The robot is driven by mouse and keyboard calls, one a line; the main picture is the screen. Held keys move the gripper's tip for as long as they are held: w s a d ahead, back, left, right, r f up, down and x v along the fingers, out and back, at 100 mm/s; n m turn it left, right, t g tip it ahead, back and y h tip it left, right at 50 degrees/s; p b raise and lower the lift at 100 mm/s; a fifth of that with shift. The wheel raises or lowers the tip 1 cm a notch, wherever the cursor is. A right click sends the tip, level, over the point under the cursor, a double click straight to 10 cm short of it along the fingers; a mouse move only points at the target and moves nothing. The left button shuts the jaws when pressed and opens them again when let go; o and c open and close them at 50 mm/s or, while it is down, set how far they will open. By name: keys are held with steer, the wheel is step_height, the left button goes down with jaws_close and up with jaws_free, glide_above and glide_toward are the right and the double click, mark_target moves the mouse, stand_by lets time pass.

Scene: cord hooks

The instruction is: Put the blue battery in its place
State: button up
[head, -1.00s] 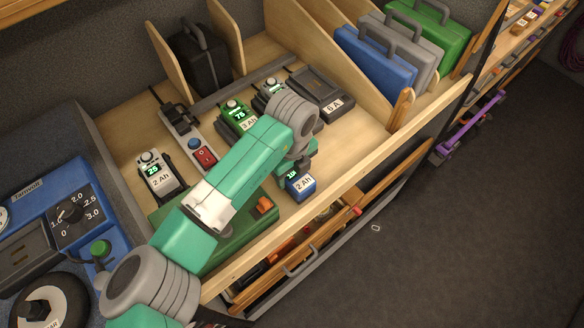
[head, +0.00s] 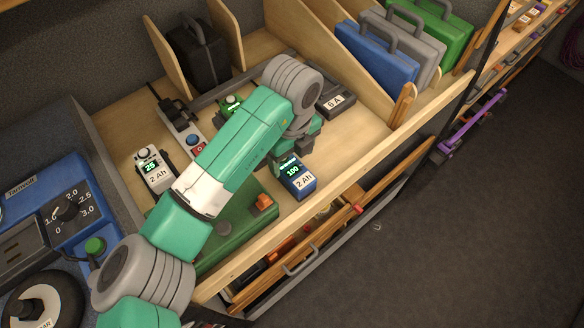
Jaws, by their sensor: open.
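The blue battery (head: 298,180) stands on the wooden shelf near its front edge, just right of the green case. Its display reads 100 and its label reads 2 Ah. My gripper (head: 303,140) is above and behind the battery, mostly hidden by my wrist. The jaws are open and the battery's front and top show clear of them. I cannot tell how wide the gap to the battery is. A dark charger marked 6 A (head: 336,101) sits behind my wrist, partly covered.
A grey battery (head: 155,171) reads 25. A green battery (head: 229,104) is mostly behind my arm, near a power strip (head: 185,130). The green case (head: 235,235) lies on the shelf. Dividers hold a black case (head: 198,55) and blue case (head: 375,58). The shelf right of the blue battery is clear.

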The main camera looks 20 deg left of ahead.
mark_target(292, 168)
step_height(292, 168, up, 6)
steer(key=b, duration=0.1)
steer(key=shift+r, duration=0.25)
steer(key=w+d+r+n+t+h, duration=0.1)
steer(key=w+d+r+n+t, duration=0.2)
steer(key=d, duration=0.5)
steer(key=w+d+r+t+h, duration=0.1)
steer(key=w+d+r+t, duration=0.35)
steer(key=d, duration=0.35)
steer(key=s+d+r+n+t+h, duration=0.1)
steer(key=d+r+n+t+h, duration=0.2)
steer(key=d+r, duration=0.45)
steer(key=s+r+n+t, duration=0.4)
steer(key=r+n+t, duration=0.15)
steer(key=r, duration=0.35)
steer(key=s+a+r+n+t+y, duration=0.2)
steer(key=s+a+r+n+t, duration=0.2)
steer(key=s+r+n, duration=0.2)
steer(key=s+a+r+n+t+y, duration=0.3)
steer(key=s+r+n+t, duration=0.2)
steer(key=s, duration=0.4)
steer(key=shift+a+r+n, duration=0.35)
steer(key=shift+r, duration=0.1)
